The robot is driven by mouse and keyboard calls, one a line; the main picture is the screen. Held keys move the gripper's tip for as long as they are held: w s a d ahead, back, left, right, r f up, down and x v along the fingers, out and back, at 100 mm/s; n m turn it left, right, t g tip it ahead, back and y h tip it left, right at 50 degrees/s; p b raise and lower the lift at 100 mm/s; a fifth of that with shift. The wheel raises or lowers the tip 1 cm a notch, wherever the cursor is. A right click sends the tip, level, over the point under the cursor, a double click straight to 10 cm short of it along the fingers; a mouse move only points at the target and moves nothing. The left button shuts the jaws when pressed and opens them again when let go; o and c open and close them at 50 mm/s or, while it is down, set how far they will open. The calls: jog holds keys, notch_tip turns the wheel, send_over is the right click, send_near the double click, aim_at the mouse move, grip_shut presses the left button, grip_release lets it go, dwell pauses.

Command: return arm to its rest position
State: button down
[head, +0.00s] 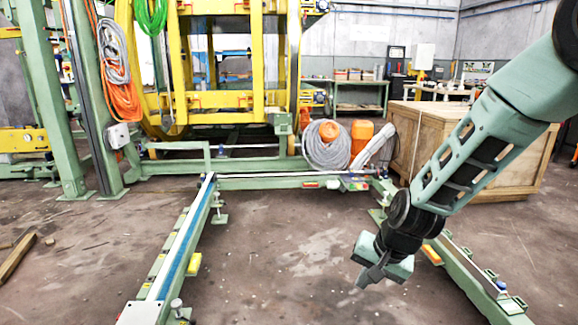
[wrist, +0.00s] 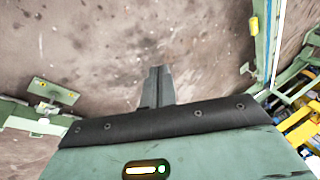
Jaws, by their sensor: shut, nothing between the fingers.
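My gripper (head: 371,275) hangs at the end of my green arm in the right half of the head view, pointing down and to the left above the brown floor. It holds nothing. In the wrist view its fingers (wrist: 156,86) are together, with bare floor beyond them. My arm reaches in from the upper right corner of the head view and is bent at the dark wrist joint.
Green floor rails run on the left (head: 183,245) and right (head: 470,275); my gripper is near the right one. A wooden crate (head: 440,150) stands behind my arm. A yellow frame (head: 215,117) and coiled hose (head: 325,150) are farther back. The floor between the rails is clear.

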jog(key=s+a+r+n+g, duration=0.1)
jog(key=s+a+r+n, duration=0.25)
jog(key=s, duration=0.45)
jog(key=s+a+r+n+g, duration=0.1)
jog(key=s+a+r+n, duration=0.2)
jog(key=s, duration=0.4)
jog(key=s+d+r+n+g+h, duration=0.1)
jog(key=s+d+r+n, duration=0.15)
jog(key=s, duration=0.45)
jog(key=s+d+r+n+h, duration=0.1)
jog(key=s+d+n+h, duration=0.1)
jog(key=s+n, duration=0.35)
notch_tip(320, 180, up, 34)
jog(key=m+p, duration=0.2)
jog(key=p, duration=3.2)
jog(key=shift+s+a+r+y, duration=0.15)
jog(key=shift+s+a+y, duration=0.1)
jog(key=shift+y, duration=0.05)
